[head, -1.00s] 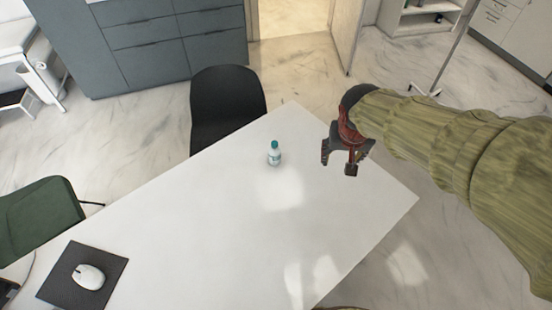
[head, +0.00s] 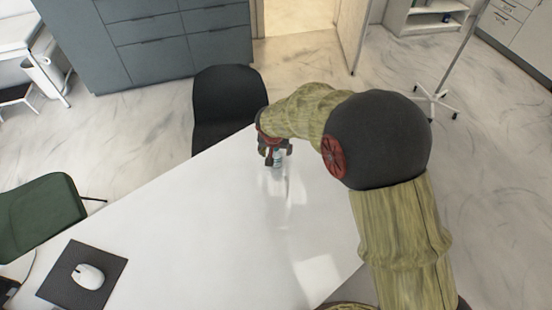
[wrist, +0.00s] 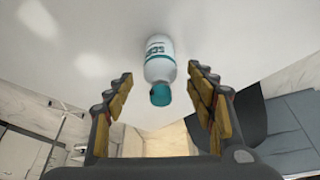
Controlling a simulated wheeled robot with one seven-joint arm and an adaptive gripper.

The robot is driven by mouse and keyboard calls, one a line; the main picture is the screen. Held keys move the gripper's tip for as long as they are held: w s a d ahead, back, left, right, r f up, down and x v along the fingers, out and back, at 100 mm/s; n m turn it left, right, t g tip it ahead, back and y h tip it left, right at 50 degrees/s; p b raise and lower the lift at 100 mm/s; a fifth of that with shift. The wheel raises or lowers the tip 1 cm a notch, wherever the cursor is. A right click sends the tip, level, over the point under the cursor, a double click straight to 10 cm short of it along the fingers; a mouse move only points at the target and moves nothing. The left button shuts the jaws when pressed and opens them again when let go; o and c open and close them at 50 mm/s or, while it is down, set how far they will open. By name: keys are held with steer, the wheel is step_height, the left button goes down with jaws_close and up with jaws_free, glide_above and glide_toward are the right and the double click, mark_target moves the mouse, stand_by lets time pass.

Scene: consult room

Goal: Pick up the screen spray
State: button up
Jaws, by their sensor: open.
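The screen spray is a small white bottle with a teal cap and teal lettering. In the head view the screen spray (head: 278,160) stands on the white table (head: 200,215) near its far edge, with its top covered by my gripper (head: 272,152). In the wrist view the screen spray (wrist: 160,62) shows beyond my gripper (wrist: 160,105), with its teal cap between the two fingertips. The fingers are spread wide on either side, with a gap to the bottle on both sides. My gripper is open and empty.
A black chair (head: 225,105) stands close behind the table's far edge. A white mouse (head: 88,276) lies on a dark mat (head: 110,262) at the table's lower left. A green chair (head: 45,215) is at the left. The table between mouse and bottle is clear.

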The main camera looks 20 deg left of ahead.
mark_target(277, 154)
steer(key=b+x, duration=0.2)
steer(key=x, duration=0.4)
steer(key=shift+w+a+r, duration=0.1)
steer(key=shift+w, duration=0.05)
steer(key=shift+r, duration=0.1)
steer(key=shift+c, duration=1.2)
steer(key=c, duration=1.1)
steer(key=shift+c, duration=0.3)
